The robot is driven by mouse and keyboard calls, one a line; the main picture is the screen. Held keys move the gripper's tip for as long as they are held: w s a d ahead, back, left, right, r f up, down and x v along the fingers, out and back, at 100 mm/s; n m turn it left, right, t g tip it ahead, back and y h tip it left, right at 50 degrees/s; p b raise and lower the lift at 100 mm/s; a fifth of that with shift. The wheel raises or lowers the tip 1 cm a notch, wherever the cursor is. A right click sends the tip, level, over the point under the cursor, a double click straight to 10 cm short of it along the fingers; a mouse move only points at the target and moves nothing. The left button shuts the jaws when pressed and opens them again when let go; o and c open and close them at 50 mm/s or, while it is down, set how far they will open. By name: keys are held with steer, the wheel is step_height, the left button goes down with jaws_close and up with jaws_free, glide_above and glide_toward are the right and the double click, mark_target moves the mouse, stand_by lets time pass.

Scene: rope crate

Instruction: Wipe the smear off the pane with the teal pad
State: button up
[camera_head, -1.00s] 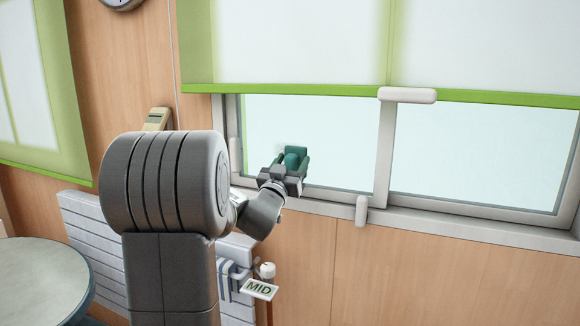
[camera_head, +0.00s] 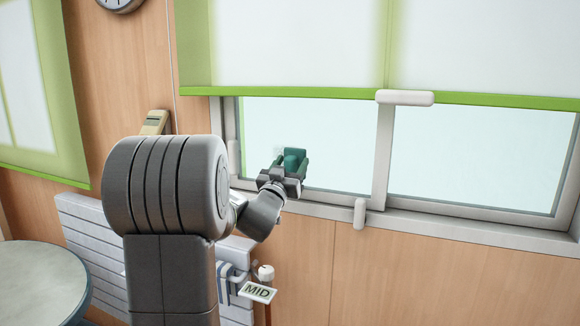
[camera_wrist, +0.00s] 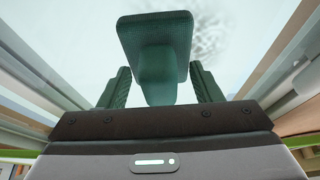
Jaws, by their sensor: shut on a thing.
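My gripper (camera_head: 290,166) is shut on the teal pad (camera_head: 292,158), in front of the lower left window pane (camera_head: 340,135). In the wrist view the teal pad (camera_wrist: 155,35) shows its flat head and a thick grip between my two green fingers (camera_wrist: 158,88). The pad faces the pane; I cannot tell whether it touches the glass. A grey mottled smear (camera_wrist: 208,38) shows on the pane just right of the pad in the wrist view. In the head view a faint trace of the smear (camera_head: 279,150) shows beside the pad; the rest may be hidden behind it.
A green-edged blind (camera_head: 300,50) hangs above the panes. A white handle (camera_head: 404,97) and a white catch (camera_head: 360,213) sit on the middle frame. A round table (camera_head: 40,285) stands lower left.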

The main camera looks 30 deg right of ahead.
steer(key=shift+w, duration=0.1)
steer(key=shift+w+a+p, duration=0.5)
steer(key=shift+w+a, duration=1)
steer(key=shift+w, duration=0.15)
steer(key=shift+s+d+b, duration=1.2)
steer(key=shift+s+d, duration=0.4)
steer(key=shift+s, duration=0.1)
steer(key=w+a+p, duration=0.1)
steer(key=w+a, duration=0.2)
steer(key=shift+w, duration=0.2)
